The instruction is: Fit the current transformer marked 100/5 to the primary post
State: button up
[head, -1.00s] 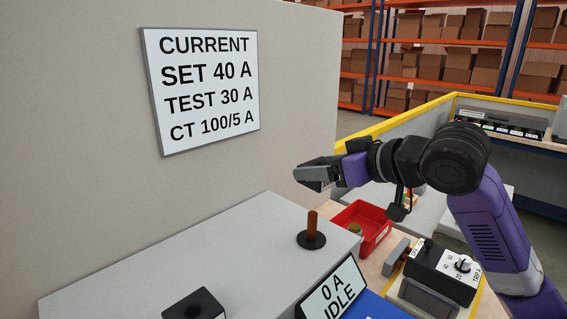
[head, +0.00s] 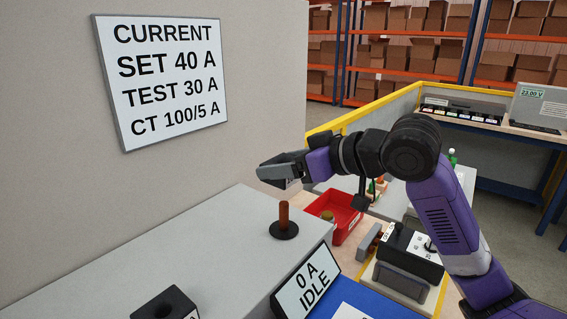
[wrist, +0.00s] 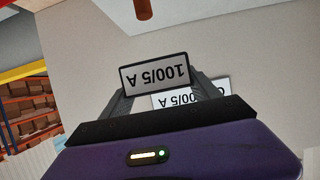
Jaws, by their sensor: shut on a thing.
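My gripper (head: 272,172) is shut on the current transformer marked 100/5. In the wrist view the transformer's white plate (wrist: 155,77) reads "100/5 A" upside down between the fingers; its body is mostly hidden. In the head view my gripper appears just above the primary post (head: 284,216), a brown upright rod on a round black base on the grey cabinet top. The post's end also shows at the top of the wrist view (wrist: 144,9). The transformer is apart from the post; whether it is lined up over it I cannot tell.
A wall sign (head: 165,80) reads "CT 100/5 A". A black block with a hole (head: 165,303) sits on the cabinet (head: 190,255). A red bin (head: 343,222), an "0 A IDLE" display (head: 306,284) and a black switch box (head: 410,255) stand to the right.

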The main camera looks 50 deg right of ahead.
jog(key=shift+f+b, duration=1.75)
jog(key=shift+f, duration=0.6)
